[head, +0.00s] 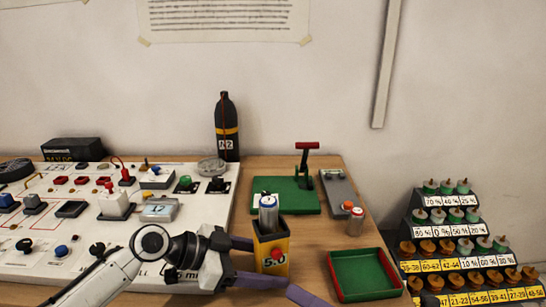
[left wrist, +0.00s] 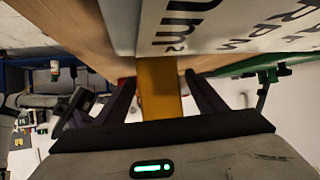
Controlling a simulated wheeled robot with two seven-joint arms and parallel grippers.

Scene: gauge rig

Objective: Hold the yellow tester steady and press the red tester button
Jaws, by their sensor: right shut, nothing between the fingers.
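My left gripper (head: 268,264) has one finger behind the tester and one in front, low down. In the left wrist view the yellow tester (left wrist: 160,88) is between my left fingers (left wrist: 161,78), with gaps on both sides, so the gripper looks open around it. My right gripper (head: 308,297) shows only as purple fingertips at the bottom edge, shut and empty, just below and right of the tester.
A red and green tray (head: 388,287) lies right of the tester. The white panel (head: 200,255) is on the left. A stepped rack of weights (head: 455,250) stands right.

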